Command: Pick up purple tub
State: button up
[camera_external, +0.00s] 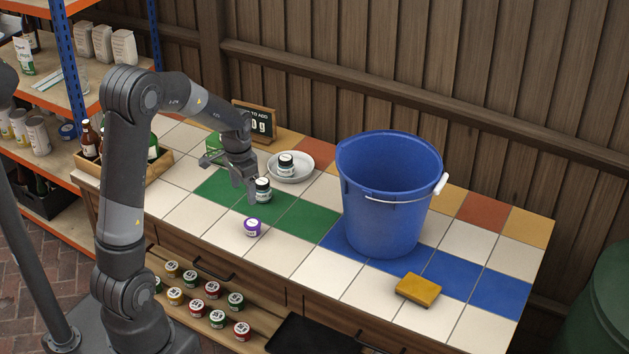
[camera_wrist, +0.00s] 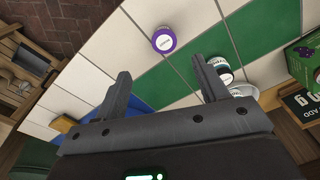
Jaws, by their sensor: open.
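The purple tub (camera_external: 252,227) is small, with a white label on its lid, and stands on a white tile near the counter's front edge. It also shows in the wrist view (camera_wrist: 164,40), ahead of the fingers. My gripper (camera_external: 247,190) is open and empty above the green tiles, behind and above the tub and apart from it. In the wrist view my gripper's two fingers (camera_wrist: 164,88) stand wide apart with no object between them. A black tub with a white label (camera_external: 263,190) stands on the green tiles close beside my gripper.
A white bowl (camera_external: 304,169) holding another dark tub stands behind, near a small sign (camera_external: 262,117). A large blue bucket (camera_external: 385,226) stands to the right, with a yellow sponge (camera_external: 419,289) in front. A lower shelf (camera_external: 181,317) holds several tubs. White tiles around the purple tub are clear.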

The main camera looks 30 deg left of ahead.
send_over(252, 222)
notch_tip(252, 222, down, 4)
jog(key=shift+m+g, duration=0.3)
jog(key=f, duration=0.6)
jog(key=shift+s, duration=0.35)
jog(key=shift+w+d+f, duration=0.1)
jog(key=shift+w+f, duration=0.05)
jog(key=shift+f, duration=1.1)
jog(key=shift+w+f, duration=0.15)
jog(key=shift+f, duration=1.1)
jog(key=shift+c, duration=0.4)
jog(key=c, duration=0.9)
